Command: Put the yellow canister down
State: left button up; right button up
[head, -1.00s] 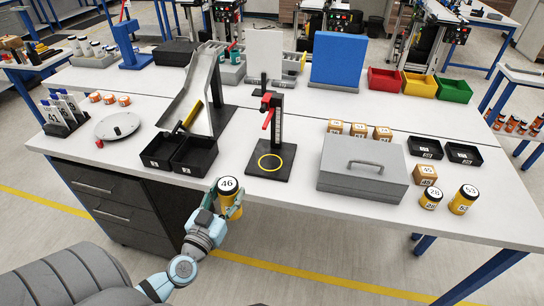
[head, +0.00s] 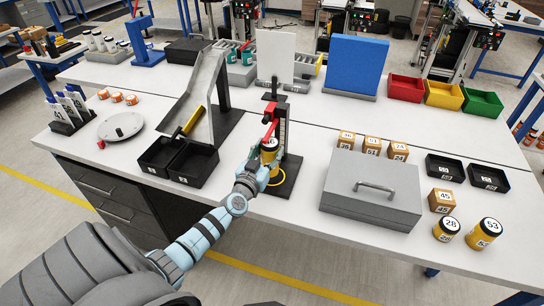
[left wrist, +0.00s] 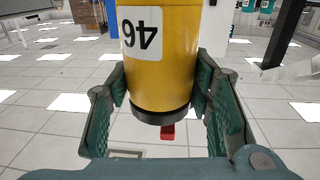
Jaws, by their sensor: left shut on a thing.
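The yellow canister (head: 270,156), labelled 46, is held by my left gripper (head: 264,170), which is shut on it. In the left wrist view the canister (left wrist: 165,60) stands between the two green fingers (left wrist: 165,105), with its label upside down. In the head view the canister is upright, in front of the post of a black stand with a red clamp (head: 271,115). I cannot tell whether the canister touches the base. My right gripper is not in view.
Two black bins (head: 193,164) stand left of the stand and a grey case (head: 345,204) stands right of it. A sloping chute (head: 205,85) is behind the bins. Two other canisters, 28 (head: 446,231) and 53 (head: 484,236), stand at the right.

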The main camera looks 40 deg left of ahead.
pick_arm(q)
jog(key=shift+x, duration=0.95)
notch_tip(320, 180, down, 3)
jog(key=b, duration=0.3)
jog(key=shift+s+d+f, duration=0.1)
jog(key=shift+d+f, duration=0.05)
jog(key=shift+f, duration=0.1)
jog(key=shift+f+b, duration=0.15)
jog(key=shift+b, duration=0.35)
jog(key=shift+r, duration=0.2)
jog(key=shift+f, duration=0.1)
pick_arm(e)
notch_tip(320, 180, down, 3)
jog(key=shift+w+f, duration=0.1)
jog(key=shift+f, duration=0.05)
pick_arm(q)
jog(key=o, duration=1.3)
jog(key=shift+o, duration=0.3)
jog(key=shift+p, duration=0.3)
